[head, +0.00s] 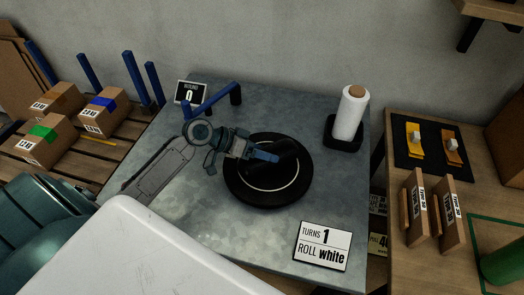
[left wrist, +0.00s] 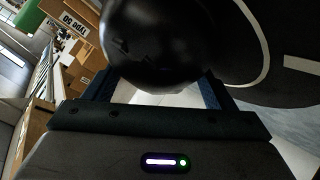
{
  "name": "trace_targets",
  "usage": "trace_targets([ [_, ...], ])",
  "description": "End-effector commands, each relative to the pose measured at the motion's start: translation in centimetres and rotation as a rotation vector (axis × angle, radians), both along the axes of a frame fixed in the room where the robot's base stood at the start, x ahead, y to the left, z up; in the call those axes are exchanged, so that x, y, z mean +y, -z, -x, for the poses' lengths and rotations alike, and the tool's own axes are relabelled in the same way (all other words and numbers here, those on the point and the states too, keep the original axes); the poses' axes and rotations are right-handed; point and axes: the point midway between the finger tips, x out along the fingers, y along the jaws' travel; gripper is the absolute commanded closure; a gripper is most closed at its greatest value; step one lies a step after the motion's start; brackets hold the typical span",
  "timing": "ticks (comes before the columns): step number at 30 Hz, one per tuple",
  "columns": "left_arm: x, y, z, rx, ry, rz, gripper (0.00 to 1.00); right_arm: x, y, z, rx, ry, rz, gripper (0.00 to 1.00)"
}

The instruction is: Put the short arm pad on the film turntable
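The short arm pad (head: 283,160) is a glossy black rounded piece at the film turntable, over the upper middle of its disc. The film turntable (head: 245,191) is a round black disc with a thin white ring, on the grey metal table. My left gripper (head: 264,156) reaches in from the left, with its blue fingers at the pad. In the left wrist view the pad (left wrist: 150,40) fills the space between the two fingers (left wrist: 158,90), which look closed on its sides. I cannot tell whether the pad's underside touches the disc. My right gripper is not in view.
A sign (head: 322,246) reading "TURNS 1 ROLL white" lies at the table's front right. A white film roll (head: 349,115) stands at the back right. A blue bar (head: 212,100) and a small display (head: 191,92) are behind my arm. Boxes (head: 45,140) sit on a pallet at left.

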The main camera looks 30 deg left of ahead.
Motion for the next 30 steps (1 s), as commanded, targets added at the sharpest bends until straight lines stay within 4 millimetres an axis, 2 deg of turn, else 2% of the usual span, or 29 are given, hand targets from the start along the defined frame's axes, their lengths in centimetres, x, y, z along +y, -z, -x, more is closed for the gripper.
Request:
trace_targets([
  [11, 0.4, -0.3, 0.3, 0.000, 0.000, -0.002, 0.22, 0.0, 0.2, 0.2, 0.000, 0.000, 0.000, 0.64],
  [14, 1.2, -0.7, 0.7, -0.001, 0.000, -0.005, 0.22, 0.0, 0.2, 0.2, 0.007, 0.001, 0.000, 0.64],
  [24, 4.0, -2.7, 2.8, 0.003, 0.002, -0.006, 0.22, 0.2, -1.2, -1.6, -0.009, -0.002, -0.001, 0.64],
  [30, 5.4, -3.9, 3.8, 0.003, 0.002, -0.006, 0.22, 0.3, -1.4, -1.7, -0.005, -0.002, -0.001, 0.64],
])
